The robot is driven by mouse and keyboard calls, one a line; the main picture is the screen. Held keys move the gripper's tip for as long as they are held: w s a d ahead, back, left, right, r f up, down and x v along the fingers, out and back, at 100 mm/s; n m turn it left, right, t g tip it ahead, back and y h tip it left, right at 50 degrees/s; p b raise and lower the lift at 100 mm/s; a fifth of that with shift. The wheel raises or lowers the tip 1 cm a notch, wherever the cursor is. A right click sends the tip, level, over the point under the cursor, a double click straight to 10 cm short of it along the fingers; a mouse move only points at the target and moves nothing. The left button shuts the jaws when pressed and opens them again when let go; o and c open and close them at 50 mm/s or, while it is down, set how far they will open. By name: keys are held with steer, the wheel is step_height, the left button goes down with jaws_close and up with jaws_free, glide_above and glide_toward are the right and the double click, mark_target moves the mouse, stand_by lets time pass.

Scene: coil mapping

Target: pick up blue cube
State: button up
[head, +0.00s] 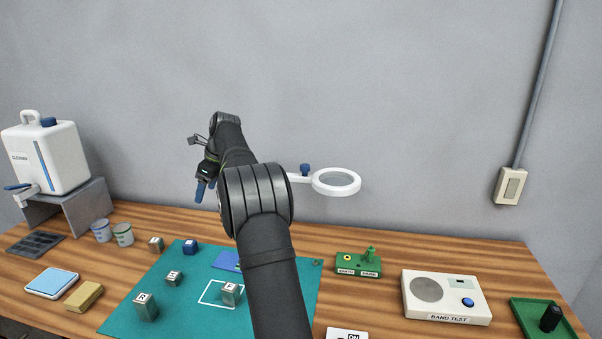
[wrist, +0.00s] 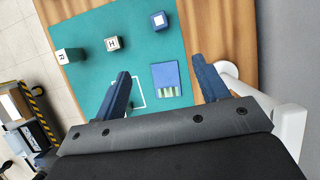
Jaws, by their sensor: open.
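The blue cube (head: 190,248) sits on the green mat (head: 140,318) near its back left edge, with a white face on top. In the wrist view the blue cube (wrist: 158,21) lies beyond my fingertips, near the top of the picture. My gripper (head: 201,190) is high above the table near the cube's side of the mat. In the wrist view my gripper's (wrist: 162,69) blue fingers are spread apart with nothing held between them.
A blue card (wrist: 166,76) lies on the mat. Cups (head: 122,235) stand at left, and a ring magnifier (head: 336,181) hangs right of my arm.

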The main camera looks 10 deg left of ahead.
steer(key=n, duration=0.1)
glide_above(190, 242)
steer(key=d, duration=0.2)
step_height(190, 242, down, 17)
steer(key=shift+d, duration=0.15)
steer(key=shift+x, duration=3.1)
steer(key=shift+r, duration=0.1)
steer(key=c, duration=1.1)
